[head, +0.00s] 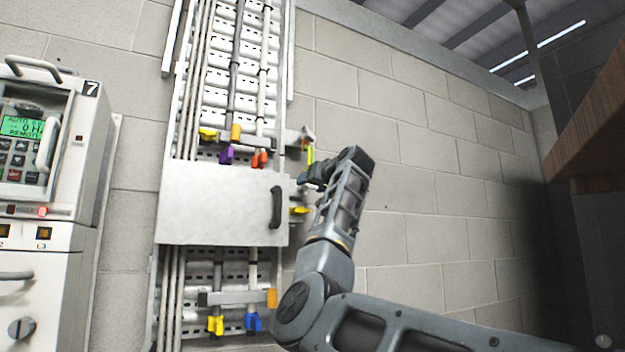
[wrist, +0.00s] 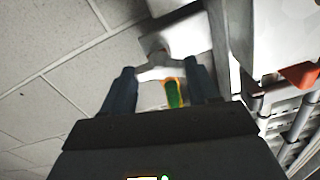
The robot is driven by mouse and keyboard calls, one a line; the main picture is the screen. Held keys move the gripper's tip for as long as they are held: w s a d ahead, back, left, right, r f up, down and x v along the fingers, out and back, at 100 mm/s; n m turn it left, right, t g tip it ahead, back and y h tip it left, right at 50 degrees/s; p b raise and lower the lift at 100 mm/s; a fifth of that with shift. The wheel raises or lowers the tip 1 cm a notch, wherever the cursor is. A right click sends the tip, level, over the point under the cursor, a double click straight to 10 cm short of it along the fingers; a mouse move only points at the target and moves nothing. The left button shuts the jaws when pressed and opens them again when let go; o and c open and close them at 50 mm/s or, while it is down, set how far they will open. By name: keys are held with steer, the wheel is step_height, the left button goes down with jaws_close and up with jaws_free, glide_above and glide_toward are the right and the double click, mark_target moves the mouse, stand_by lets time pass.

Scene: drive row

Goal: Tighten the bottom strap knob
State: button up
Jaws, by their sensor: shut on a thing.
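My gripper (head: 312,178) is just right of the upper right corner of the pale cover panel (head: 212,200). In the wrist view, its two dark fingers (wrist: 160,85) stand on either side of a pale winged knob (wrist: 157,72) and are shut on it. A green-and-orange tag (wrist: 174,92) shows between the fingers; it appears yellow-green (head: 310,155) in the head view, just above the gripper. In the head view my gripper hides the held knob. Which strap it belongs to is not clear.
A yellow-ended fitting (head: 300,211) projects by the panel's right edge, below the gripper. The panel has a dark handle (head: 276,208). Above run cables with coloured clips, including a red-orange one (head: 260,160). A control cabinet (head: 50,150) stands left. The block wall (head: 440,200) at right is clear.

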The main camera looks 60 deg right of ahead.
steer(key=m, duration=0.5)
steer(key=shift+f+m+p, duration=0.1)
steer(key=shift+m+p, duration=0.2)
steer(key=shift+m, duration=0.1)
stand_by(0.4)
steer(key=o, duration=1.1)
steer(key=shift+c, duration=0.2)
steer(key=b+v, duration=0.3)
steer(key=v, duration=0.4)
steer(key=shift+s, duration=0.4)
steer(key=shift+a, duration=0.15)
